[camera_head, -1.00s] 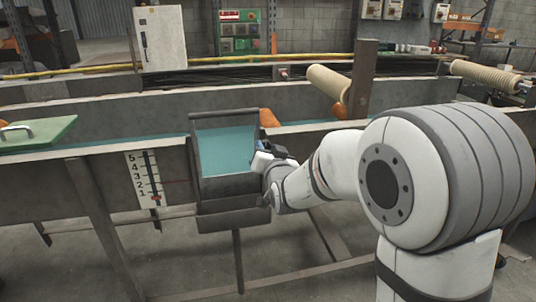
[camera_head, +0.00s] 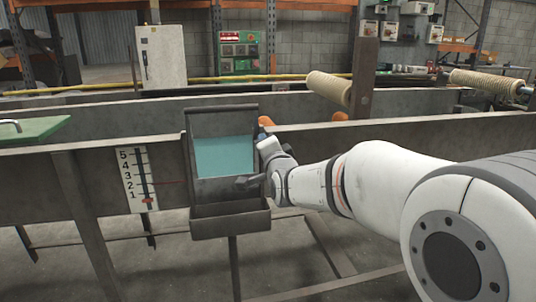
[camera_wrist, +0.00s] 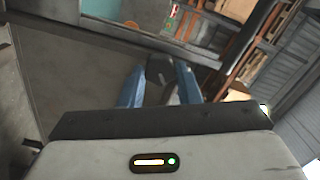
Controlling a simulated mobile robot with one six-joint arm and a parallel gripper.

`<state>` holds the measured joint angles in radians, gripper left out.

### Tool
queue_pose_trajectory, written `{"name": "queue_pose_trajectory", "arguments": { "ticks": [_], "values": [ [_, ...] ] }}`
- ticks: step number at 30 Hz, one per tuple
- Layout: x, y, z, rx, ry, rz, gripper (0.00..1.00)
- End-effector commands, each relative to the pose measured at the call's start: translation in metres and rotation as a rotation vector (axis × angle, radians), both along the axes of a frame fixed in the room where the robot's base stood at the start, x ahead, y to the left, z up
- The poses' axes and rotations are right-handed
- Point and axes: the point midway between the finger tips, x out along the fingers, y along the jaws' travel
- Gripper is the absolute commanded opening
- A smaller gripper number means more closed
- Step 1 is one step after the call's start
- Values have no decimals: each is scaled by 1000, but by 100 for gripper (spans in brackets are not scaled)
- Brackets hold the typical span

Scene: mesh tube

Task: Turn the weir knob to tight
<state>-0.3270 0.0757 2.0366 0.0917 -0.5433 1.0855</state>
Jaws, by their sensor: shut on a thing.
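My gripper (camera_head: 268,148) is at the right side of the dark weir box (camera_head: 230,222); its fingertips are hard to make out in the head view. In the wrist view, the blue fingers of my gripper (camera_wrist: 160,80) are closed on a dark piece (camera_wrist: 159,67), which looks like the weir knob. The knob's full shape and its tight mark do not show. Teal water (camera_head: 225,157) shows in the box. A numbered scale (camera_head: 137,180) with a red marker near its bottom is left of the box.
The long grey trough wall (camera_head: 100,165) runs along both sides of the box. A green lid (camera_head: 35,130) lies at the left. A beige roller (camera_head: 328,87) and a brown post (camera_head: 364,75) stand behind my arm. Steel legs (camera_head: 90,225) stand below the trough.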

Motion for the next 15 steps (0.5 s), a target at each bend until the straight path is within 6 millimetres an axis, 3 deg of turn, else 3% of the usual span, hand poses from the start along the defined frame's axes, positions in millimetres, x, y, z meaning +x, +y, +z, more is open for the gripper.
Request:
{"name": "queue_pose_trajectory", "arguments": {
  "ticks": [15],
  "values": [
    [0,0,0,58,16,-1,7]
  ]
}}
